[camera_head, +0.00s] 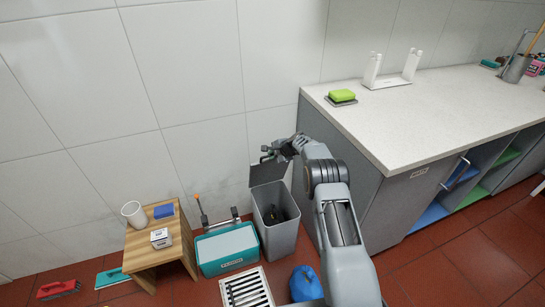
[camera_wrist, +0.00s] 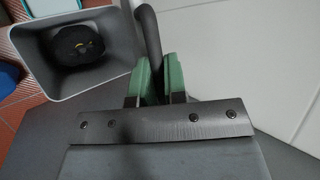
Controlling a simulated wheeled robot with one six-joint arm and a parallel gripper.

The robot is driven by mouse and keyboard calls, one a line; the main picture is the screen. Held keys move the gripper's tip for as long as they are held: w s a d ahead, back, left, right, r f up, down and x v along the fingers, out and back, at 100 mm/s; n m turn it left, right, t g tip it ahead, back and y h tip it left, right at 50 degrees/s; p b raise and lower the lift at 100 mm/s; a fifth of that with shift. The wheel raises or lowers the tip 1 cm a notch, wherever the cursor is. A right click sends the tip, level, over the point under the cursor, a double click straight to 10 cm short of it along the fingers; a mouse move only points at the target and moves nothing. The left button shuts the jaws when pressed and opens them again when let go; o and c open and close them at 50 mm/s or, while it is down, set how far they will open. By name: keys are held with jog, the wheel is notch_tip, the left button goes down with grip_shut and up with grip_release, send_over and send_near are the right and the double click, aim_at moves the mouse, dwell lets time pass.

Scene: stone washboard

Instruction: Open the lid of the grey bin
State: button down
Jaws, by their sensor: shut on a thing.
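The grey bin (camera_head: 279,238) stands on the floor between the teal box and the counter. Its mouth is open and a dark thing lies inside. The bin's lid (camera_head: 267,173) is raised, tilted up at the bin's back edge near the wall. My gripper (camera_head: 271,153) is at the lid's upper edge, shut on the lid's handle. In the wrist view, the green fingers (camera_wrist: 160,82) close around a dark curved bar (camera_wrist: 149,35), which looks like the handle. The open bin (camera_wrist: 122,68) shows at upper left there, with a black round thing inside.
A wooden stool (camera_head: 150,253) with a white cup (camera_head: 134,214) and a blue sponge (camera_head: 163,211) stands left. A teal box (camera_head: 228,249) is beside the bin. A floor grate (camera_head: 246,290) and blue bag (camera_head: 305,284) lie in front. The counter (camera_head: 365,126) stands close on the right.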

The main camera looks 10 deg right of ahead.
jog(key=c, duration=1.2)
grip_release()
jog(key=shift+s+d+r, duration=0.1)
jog(key=v, duration=1.3)
jog(key=shift+s+d+r, duration=0.1)
jog(key=shift+s, duration=0.05)
